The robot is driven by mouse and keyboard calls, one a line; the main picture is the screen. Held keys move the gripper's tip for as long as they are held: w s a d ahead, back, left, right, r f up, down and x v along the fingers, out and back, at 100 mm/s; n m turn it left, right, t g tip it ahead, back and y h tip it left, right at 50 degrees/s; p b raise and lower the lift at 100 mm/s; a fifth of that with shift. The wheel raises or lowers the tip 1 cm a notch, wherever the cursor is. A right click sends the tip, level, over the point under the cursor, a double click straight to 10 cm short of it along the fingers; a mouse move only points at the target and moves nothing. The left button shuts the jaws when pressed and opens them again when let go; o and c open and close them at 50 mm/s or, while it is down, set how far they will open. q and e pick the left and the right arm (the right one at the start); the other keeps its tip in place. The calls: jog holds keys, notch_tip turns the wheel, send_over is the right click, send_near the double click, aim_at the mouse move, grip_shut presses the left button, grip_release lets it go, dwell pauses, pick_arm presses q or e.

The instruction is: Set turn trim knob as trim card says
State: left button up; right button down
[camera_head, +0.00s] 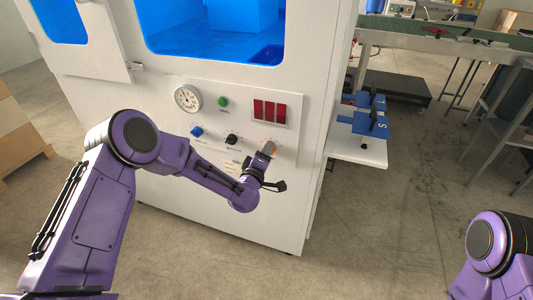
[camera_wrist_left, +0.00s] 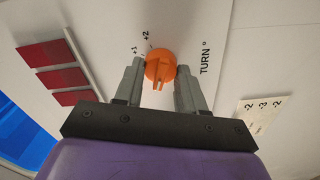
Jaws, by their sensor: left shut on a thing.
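My left gripper (camera_head: 268,151) is at the lower right of the white machine front. In the left wrist view its two grey fingers (camera_wrist_left: 160,80) are shut on the orange turn trim knob (camera_wrist_left: 161,66), one on each side. The word TURN is printed beside the knob, with +1 and +2 marks near its rim. Its exact setting is hard to read. A pale card (camera_wrist_left: 263,120) with -2, -3, -2 lies to the right in the wrist view. My right gripper is out of view; only part of that arm shows at the lower right.
A blue knob (camera_head: 197,131) and a black knob (camera_head: 231,139) sit left of my gripper. Above are a gauge (camera_head: 187,98), a green button (camera_head: 223,102) and a red display (camera_head: 265,111). A side shelf (camera_head: 360,151) holds blue parts.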

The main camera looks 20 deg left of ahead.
pick_arm(q)
jog(key=o, duration=1)
jog(key=s, duration=0.5)
jog(key=s+b, duration=0.1)
jog(key=s, duration=0.4)
jog(key=shift+s+a, duration=0.2)
jog(key=shift+s, duration=0.1)
